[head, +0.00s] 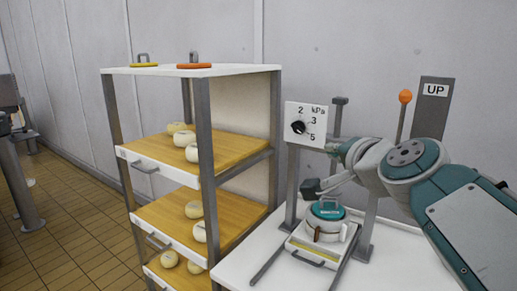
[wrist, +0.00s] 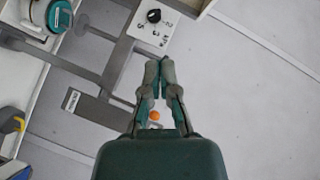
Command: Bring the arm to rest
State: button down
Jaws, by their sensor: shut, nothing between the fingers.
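My arm reaches in from the right in the head view.
A rack (head: 205,130) with cheeses on wooden shelves stands left of the white table (head: 240,266). A lever with an orange ball (head: 405,97) and an UP sign (head: 435,90) stand behind my arm. The tiled floor (head: 70,215) at left is largely clear.

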jog(key=s+d+f+n+g+h, duration=0.1)
jog(key=s+f+n+g, duration=0.3)
jog(key=s+f, duration=0.6)
jog(key=s+d+f+n+g+h, duration=0.1)
jog(key=s+f+n+g, duration=0.4)
jog(key=s+f, duration=0.5)
notch_tip(320, 180, down, 6)
jog(key=shift+r+n+g+h, duration=0.15)
jog(key=shift+n+g+h, duration=0.15)
jog(key=shift+n+h, duration=0.4)
jog(key=c, duration=1.3)
grip_release()
jog(key=shift+c, duration=0.2)
